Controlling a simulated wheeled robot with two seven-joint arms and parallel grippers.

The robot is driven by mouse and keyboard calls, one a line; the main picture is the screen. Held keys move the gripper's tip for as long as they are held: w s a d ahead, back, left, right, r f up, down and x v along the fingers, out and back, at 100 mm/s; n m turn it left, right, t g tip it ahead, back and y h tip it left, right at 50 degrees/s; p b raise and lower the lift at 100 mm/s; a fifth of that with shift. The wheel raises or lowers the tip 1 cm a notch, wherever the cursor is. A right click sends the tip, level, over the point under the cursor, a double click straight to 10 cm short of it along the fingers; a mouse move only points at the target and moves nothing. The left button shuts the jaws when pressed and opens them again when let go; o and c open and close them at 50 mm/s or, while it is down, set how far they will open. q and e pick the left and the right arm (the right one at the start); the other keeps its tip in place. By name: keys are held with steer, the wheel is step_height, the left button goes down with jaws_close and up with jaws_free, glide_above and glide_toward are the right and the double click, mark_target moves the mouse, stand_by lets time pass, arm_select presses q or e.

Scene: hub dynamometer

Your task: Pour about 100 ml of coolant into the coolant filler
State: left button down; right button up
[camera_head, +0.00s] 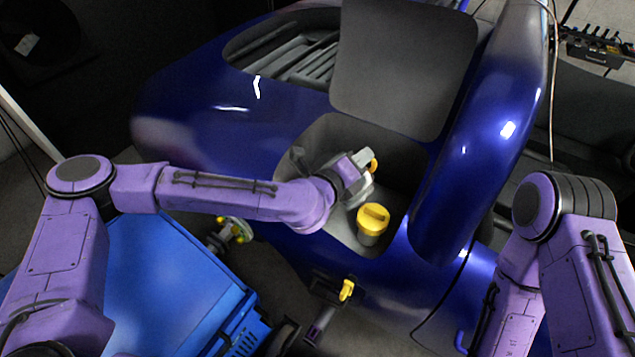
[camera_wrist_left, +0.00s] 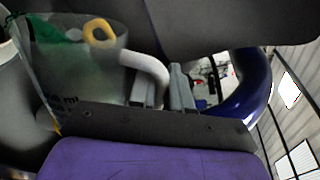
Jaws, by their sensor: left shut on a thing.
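My left gripper (camera_head: 362,172) is over the grey recess of the blue body. In the left wrist view its two fingers (camera_wrist_left: 166,86) are shut on the pale curved handle (camera_wrist_left: 150,66) of a clear jug (camera_wrist_left: 75,72). The jug has dark printed marks and a patch of green at its upper left. In the head view the jug is mostly hidden by the gripper and wrist. A yellow cap (camera_head: 373,217) sits on a pale neck in the recess, just below the gripper; I cannot tell whether this is the coolant filler. My right gripper is out of view.
A raised grey panel (camera_head: 402,68) stands behind the recess. A blue curved fender (camera_head: 490,130) bounds it on the right. A yellow ring (camera_wrist_left: 99,34) shows by the jug in the wrist view. A blue cart (camera_head: 165,290) stands at lower left, and a yellow handle (camera_head: 346,290) is below the recess.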

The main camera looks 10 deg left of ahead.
mark_target(366, 184)
arm_select(q)
steer(key=shift+w+a+f+n+p, duration=0.1)
steer(key=shift+w+a+n+p, duration=0.35)
steer(key=shift+a+n+p, duration=0.2)
stand_by(1.6)
steer(key=shift+w+a+f+n+b, duration=0.15)
steer(key=shift+f+n+b, duration=0.1)
steer(key=shift+b, duration=0.2)
steer(key=shift+w+a+f+n+g+h+b, duration=0.35)
steer(key=shift+f+b, duration=0.2)
steer(key=shift+b, duration=0.55)
